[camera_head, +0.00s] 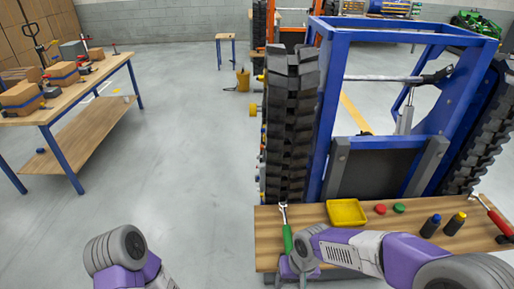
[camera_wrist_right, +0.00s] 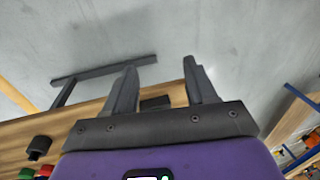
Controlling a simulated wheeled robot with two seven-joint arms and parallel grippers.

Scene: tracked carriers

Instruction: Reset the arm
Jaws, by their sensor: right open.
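My right arm reaches in from the right in the head view, over the small wooden bench (camera_head: 330,215). Its wrist end (camera_head: 298,258) is at the bench's left front, beside the green-handled wrench (camera_head: 287,235), and mostly hides the gripper there. In the right wrist view my right gripper (camera_wrist_right: 162,82) is open, its two dark fingers spread apart and holding nothing. A small dark item (camera_wrist_right: 155,103) shows on the bench beyond, between the fingers. A purple and grey link of my left arm shows at the bottom left of the head view; its gripper is out of view.
A yellow tray (camera_head: 346,213), red cap (camera_head: 380,209), green cap (camera_head: 399,208), two dark bottles (camera_head: 430,226) and a red-handled tool (camera_head: 496,217) lie on the bench. A blue-framed tracked carrier (camera_head: 332,110) stands behind. The floor left of it is open, up to a workbench (camera_head: 85,98).

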